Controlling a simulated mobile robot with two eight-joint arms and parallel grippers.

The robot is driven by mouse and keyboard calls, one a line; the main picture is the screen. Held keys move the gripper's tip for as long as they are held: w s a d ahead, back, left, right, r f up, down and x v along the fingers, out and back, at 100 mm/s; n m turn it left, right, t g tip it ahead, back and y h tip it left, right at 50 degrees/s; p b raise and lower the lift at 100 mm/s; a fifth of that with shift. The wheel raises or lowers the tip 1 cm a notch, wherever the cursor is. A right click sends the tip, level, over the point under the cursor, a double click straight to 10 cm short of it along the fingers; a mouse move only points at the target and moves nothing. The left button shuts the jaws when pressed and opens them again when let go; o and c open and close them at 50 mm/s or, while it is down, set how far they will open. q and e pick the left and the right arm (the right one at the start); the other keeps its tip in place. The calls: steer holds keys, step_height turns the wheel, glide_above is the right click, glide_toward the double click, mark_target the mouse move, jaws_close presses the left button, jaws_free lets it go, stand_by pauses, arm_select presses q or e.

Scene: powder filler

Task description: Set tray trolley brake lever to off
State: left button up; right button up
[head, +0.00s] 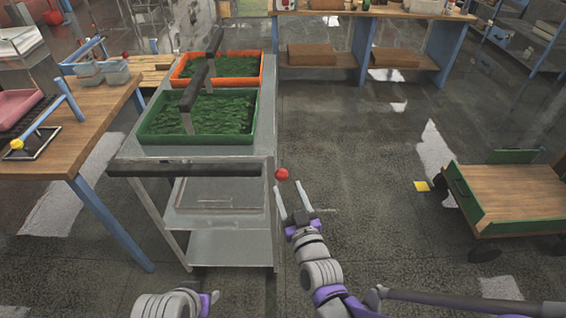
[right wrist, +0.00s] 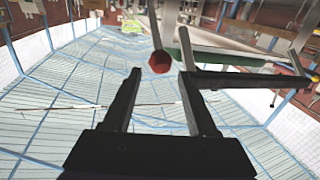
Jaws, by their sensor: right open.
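The grey metal tray trolley (head: 222,252) stands left of centre in the head view, with a dark push handle (head: 185,170) across its near end. A red ball knob (head: 281,174), which looks like the end of the brake lever, shows at the handle's right end. My right gripper (head: 289,191) is open and empty, its fingertips just below the knob on either side. In the right wrist view the red knob (right wrist: 159,62) appears between the open fingers; I cannot tell whether they touch it. The lever's setting is unclear. My left gripper is not visible.
A green tray (head: 196,142) and an orange tray (head: 218,81) with green contents sit on the trolley. A wooden table (head: 100,123) stands close on the left. A low green-sided cart (head: 510,195) is at right. The floor between trolley and cart is clear.

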steer(key=p+x, duration=0.1)
steer(key=x, duration=0.8)
steer(key=shift+w, duration=0.4)
steer(key=shift+a, duration=0.15)
jaws_close()
stand_by(0.7)
